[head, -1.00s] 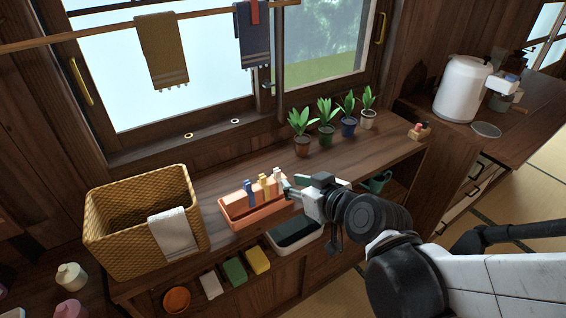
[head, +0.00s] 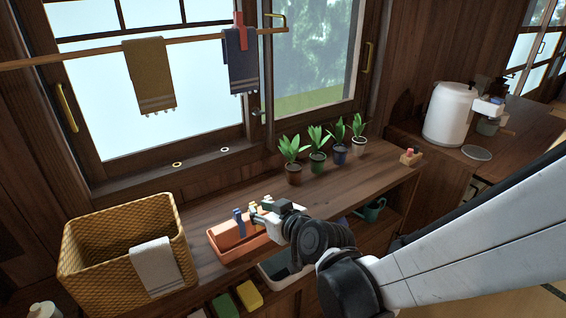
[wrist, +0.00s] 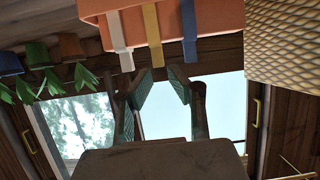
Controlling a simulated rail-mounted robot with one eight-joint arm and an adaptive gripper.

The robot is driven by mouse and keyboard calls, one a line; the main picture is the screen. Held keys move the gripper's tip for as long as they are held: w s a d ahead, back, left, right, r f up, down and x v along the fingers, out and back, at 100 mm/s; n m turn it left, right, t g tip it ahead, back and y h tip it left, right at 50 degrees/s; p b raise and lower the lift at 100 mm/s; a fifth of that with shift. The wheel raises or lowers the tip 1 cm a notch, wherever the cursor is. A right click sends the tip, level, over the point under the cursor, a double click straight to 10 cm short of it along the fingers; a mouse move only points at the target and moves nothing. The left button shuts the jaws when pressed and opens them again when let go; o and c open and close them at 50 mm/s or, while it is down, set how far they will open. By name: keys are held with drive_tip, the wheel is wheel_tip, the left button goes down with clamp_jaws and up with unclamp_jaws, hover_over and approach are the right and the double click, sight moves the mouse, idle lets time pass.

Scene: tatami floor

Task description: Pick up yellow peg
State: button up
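The yellow peg (head: 253,208) stands in a row between a blue peg (head: 239,221) and a white peg, on a terracotta tray (head: 222,252) on the wooden counter. In the upside-down wrist view, the yellow peg (wrist: 152,35) hangs between the white peg (wrist: 117,35) and the blue peg (wrist: 189,35), with the tray (wrist: 220,22) behind. My gripper (wrist: 161,75) is open and empty; its two fingertips are apart near the free end of the yellow peg. In the head view, my gripper (head: 268,209) covers part of the pegs; exact depth is unclear.
A wicker basket (head: 110,255) with a white towel (head: 157,267) stands left of the tray. Several potted plants (head: 318,160) line the window side. A rod with hanging cloths (head: 150,77) crosses the window. A small peg holder (head: 411,157) sits at the counter's right end.

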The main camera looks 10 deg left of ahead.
sight(253, 204)
drive_tip(key=shift+f+b+x, duration=0.2)
drive_tip(key=shift+b+x, duration=0.05)
drive_tip(key=shift+x, duration=1.1)
drive_tip(key=shift+f+b+x, duration=0.15)
drive_tip(key=shift+b+x, duration=0.1)
drive_tip(key=shift+x, duration=1.1)
drive_tip(key=shift+d, duration=0.15)
clamp_jaws()
